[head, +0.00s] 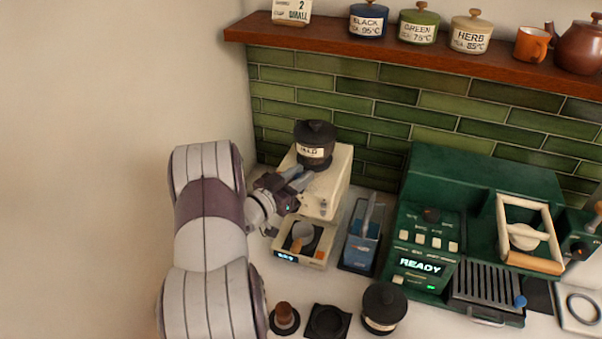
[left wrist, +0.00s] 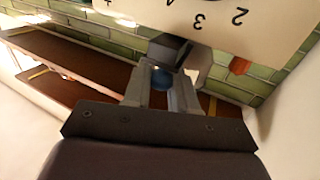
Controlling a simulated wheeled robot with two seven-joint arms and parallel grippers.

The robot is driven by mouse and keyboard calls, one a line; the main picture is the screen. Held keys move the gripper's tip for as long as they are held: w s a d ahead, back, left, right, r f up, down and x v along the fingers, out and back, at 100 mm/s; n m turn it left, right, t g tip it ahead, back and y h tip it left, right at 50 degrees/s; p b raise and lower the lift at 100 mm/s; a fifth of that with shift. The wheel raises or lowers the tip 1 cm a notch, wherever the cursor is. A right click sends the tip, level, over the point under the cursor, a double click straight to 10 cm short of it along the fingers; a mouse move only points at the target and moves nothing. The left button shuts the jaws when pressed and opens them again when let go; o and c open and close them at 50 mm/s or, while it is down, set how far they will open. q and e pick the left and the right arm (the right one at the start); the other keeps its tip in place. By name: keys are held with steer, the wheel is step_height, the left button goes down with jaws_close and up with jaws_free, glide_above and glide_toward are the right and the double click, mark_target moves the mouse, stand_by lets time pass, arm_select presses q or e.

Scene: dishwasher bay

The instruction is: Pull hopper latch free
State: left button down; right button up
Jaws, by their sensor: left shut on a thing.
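The cream grinder (head: 331,187) stands against the tiled wall, with a dark lidded hopper (head: 315,143) upright on top. My left gripper (head: 304,174) reaches in from the left to the grinder's upper side, just below the hopper. In the left wrist view its two fingers (left wrist: 168,82) are closed on a small dark block, which I take for the hopper latch (left wrist: 170,46). The grinder's cream face with dial numbers (left wrist: 215,18) is close beyond it. In the head view the latch is mostly hidden by the fingers. My right gripper is not in view.
A blue container (head: 362,250) stands right of the grinder, then the green coffee machine (head: 470,180) reading READY. A tamper (head: 284,317) and a black lidded pot (head: 384,308) stand in front. A wooden shelf (head: 420,57) with canisters runs overhead.

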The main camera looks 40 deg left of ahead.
arm_select(q)
steer(key=c, duration=1.2)
jaws_free()
steer(key=shift+d+f, duration=0.1)
steer(key=shift+f, duration=0.05)
steer(key=shift+o, duration=1)
steer(key=shift+s, duration=0.1)
steer(key=shift+s, duration=0.3)
steer(key=s+a+b, duration=0.1)
steer(key=s+b, duration=0.3)
steer(key=s, duration=0.8)
steer(key=shift+s, duration=0.1)
